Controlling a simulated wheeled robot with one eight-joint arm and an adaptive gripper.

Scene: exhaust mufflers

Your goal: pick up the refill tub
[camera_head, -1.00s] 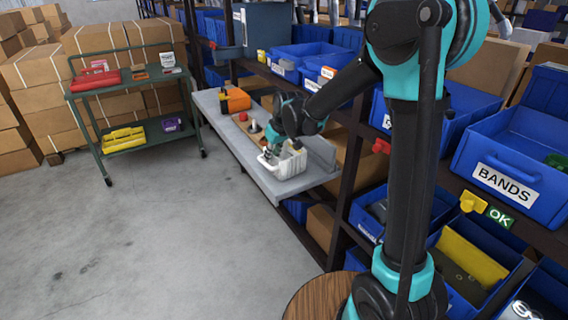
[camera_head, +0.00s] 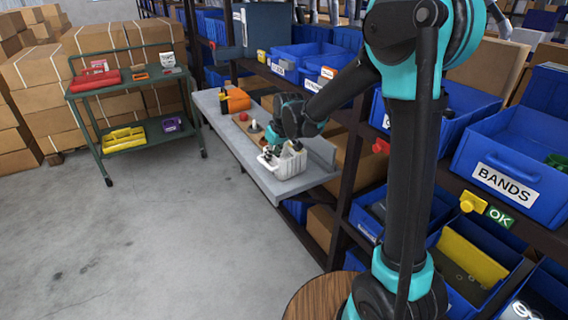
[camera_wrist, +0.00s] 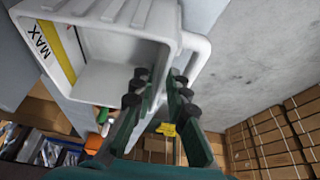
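The refill tub is a white open bin (camera_head: 290,166) standing at the near end of the grey shelf board. In the wrist view the tub (camera_wrist: 110,75) fills the upper left, with a "MAX" label and a yellow line on its inner face. My gripper (camera_wrist: 160,84) has its dark fingers on either side of one tub wall, one inside and one outside. The gap between the fingertips is narrow and the wall appears to fill it. In the head view my gripper (camera_head: 273,148) is at the tub's rim and its fingertips are partly hidden.
The grey shelf board (camera_head: 265,180) also holds a red ball (camera_head: 244,117), an orange item (camera_head: 238,100) and a small white-topped item. Blue bins and rack posts stand close on the right. A green cart (camera_head: 137,145) stands left. The floor in front is clear.

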